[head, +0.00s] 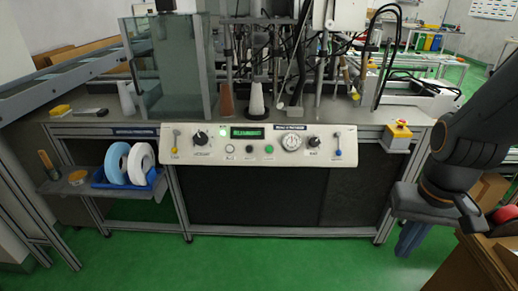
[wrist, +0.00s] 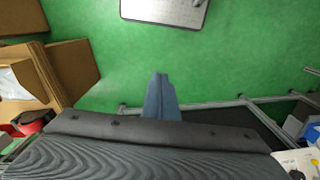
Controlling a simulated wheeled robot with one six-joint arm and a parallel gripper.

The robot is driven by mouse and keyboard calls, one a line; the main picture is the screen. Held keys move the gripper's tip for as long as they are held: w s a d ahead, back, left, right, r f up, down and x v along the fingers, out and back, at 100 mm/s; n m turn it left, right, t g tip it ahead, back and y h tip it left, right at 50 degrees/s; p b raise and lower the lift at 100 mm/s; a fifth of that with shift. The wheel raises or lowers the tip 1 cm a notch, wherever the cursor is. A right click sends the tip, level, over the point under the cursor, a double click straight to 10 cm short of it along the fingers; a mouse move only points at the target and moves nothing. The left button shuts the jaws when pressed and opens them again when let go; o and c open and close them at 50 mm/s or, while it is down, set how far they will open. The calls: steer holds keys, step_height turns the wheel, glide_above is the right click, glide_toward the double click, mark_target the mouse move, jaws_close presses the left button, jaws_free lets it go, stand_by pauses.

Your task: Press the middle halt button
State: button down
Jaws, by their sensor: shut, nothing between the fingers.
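The cream control panel (head: 320,172) runs along the machine's front in the head view. It has a row of small round buttons under a green-lit display: a pale left one, a dark middle button (head: 249,149) and a green right one (head: 268,149). Their labels are too small to read. A yellow box with a red-orange button (head: 399,124) sits right of the panel. My gripper (head: 409,243) hangs at the right, pointing down, well apart from the panel. Its blue fingers (wrist: 161,98) are together and empty in the wrist view. A panel corner (wrist: 297,160) shows at the wrist view's lower right.
Cardboard boxes (head: 458,268) stand near my arm at the right. Green floor (head: 270,250) in front of the machine is clear. A grey plate (wrist: 165,10) lies in the wrist view.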

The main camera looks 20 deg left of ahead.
steer(key=w+a+f+n+t+y+p, duration=0.1)
steer(key=w+a+n+t, duration=0.1)
steer(key=w+a, duration=0.5)
steer(key=w+a+f+n+t, duration=0.1)
steer(key=w+a+n+t, duration=0.15)
steer(key=w, duration=0.85)
steer(key=n+t+y+p, duration=0.2)
steer(key=n+t+y, duration=0.2)
steer(key=n+t, duration=0.4)
glide_toward(249, 151)
steer(key=w+d+r+m, duration=0.1)
steer(key=d+r, duration=0.3)
steer(key=d, duration=0.5)
steer(key=s+a+n+t+y, duration=0.2)
steer(key=a+t, duration=0.3)
steer(key=a, duration=0.4)
steer(key=shift+s+a+r+n, duration=0.3)
steer(key=shift+s+n, duration=0.1)
steer(key=shift+n, duration=0.45)
steer(key=w+f+b, duration=0.2)
steer(key=w+a+f+b, duration=0.1)
steer(key=w+b, duration=0.1)
steer(key=w+f+b, duration=0.2)
steer(key=shift+w+a+f, duration=0.3)
steer(key=shift+w+f, duration=0.05)
steer(key=shift+w+f+b, duration=0.1)
steer(key=shift+b, duration=0.25)
